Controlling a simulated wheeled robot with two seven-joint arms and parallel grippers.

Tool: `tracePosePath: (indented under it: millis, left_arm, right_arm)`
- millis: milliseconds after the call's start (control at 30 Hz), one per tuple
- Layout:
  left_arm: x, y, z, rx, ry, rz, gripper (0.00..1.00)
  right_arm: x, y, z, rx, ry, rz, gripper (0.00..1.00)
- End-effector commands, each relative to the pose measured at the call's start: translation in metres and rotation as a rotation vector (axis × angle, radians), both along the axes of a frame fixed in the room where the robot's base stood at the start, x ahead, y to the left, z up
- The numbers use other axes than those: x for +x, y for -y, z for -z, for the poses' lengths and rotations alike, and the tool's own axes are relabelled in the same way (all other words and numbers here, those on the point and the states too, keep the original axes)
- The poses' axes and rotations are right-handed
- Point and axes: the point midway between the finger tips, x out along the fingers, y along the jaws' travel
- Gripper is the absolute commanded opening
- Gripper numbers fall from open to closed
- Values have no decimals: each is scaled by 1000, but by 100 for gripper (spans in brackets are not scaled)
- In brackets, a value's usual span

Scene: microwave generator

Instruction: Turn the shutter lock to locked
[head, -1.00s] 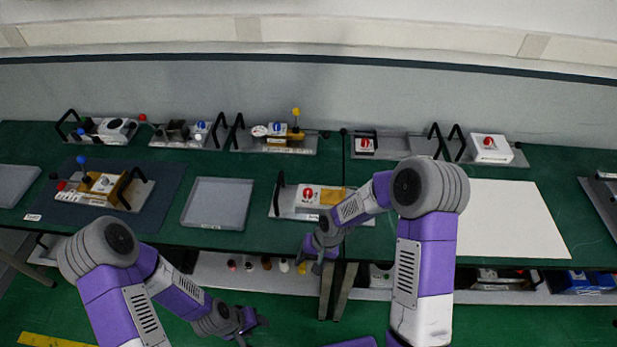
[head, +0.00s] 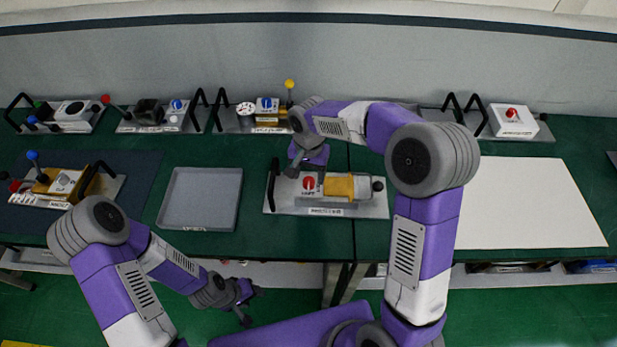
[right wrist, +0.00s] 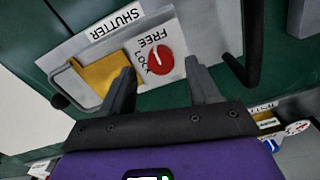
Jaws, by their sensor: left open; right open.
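The shutter unit (head: 340,207) is a grey plate on the bench with a black handle, a yellow block and a red round knob (head: 309,183) on a white panel. In the right wrist view the red knob (right wrist: 160,59) has FREE and LOCK printed beside it. Its thin white mark appears to point toward the FREE side. My right gripper (head: 305,167) is open just behind the knob in the head view. In the right wrist view its fingertips (right wrist: 161,68) stand either side of the knob, apparently not touching it. My left gripper (head: 246,303) is open and empty, low before the bench.
A grey tray (head: 201,198) lies left of the shutter unit, and a white sheet (head: 530,202) right. Several other units stand along the back, including one with a red knob (head: 512,115). Another unit (head: 65,185) sits on a dark mat at left.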

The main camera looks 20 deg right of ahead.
Motion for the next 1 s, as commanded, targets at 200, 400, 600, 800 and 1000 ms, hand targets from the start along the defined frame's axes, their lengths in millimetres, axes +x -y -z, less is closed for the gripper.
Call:
tracePosePath:
  millis: [200,400,600,800,1000]
  left_arm:
    - [0,0,3,0,1,0,51]
    - [0,0,3,0,1,0,51]
    - [0,0,3,0,1,0,51]
    - [0,0,3,0,1,0,51]
    - [0,0,3,0,1,0,51]
  right_arm:
    - [0,0,23,0,-1,-1,61]
    - [0,0,26,1,1,-1,61]
    - [0,0,26,1,1,-1,47]
    - [0,0,26,1,-1,-1,16]
    - [0,0,26,1,-1,-5,5]
